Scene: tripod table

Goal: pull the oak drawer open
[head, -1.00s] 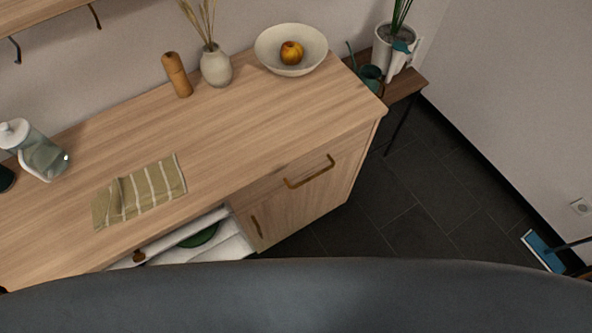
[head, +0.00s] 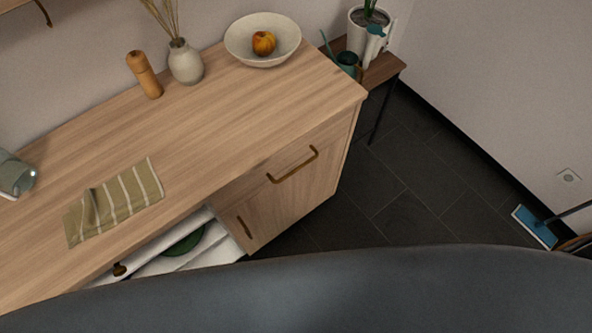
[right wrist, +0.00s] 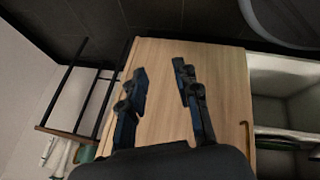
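The oak drawer (head: 272,178) is the upper front at the right end of the wooden cabinet. Its front looks flush with the cabinet, and it has a bronze bar handle (head: 293,165). A door with a smaller upright handle (head: 244,227) is below it. In the right wrist view my right gripper (right wrist: 160,68) is open and empty, its two fingers spread in front of the oak front (right wrist: 165,112). The drawer handle is not visible there; the gripper body hides part of the front. The door handle (right wrist: 244,136) shows at right. My left gripper is not in view.
The worktop (head: 200,130) bears a striped cloth (head: 118,203), a wooden mill (head: 144,75), a vase (head: 186,63) and a bowl (head: 250,52) with fruit. An open white shelf (head: 160,262) is left of the door.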

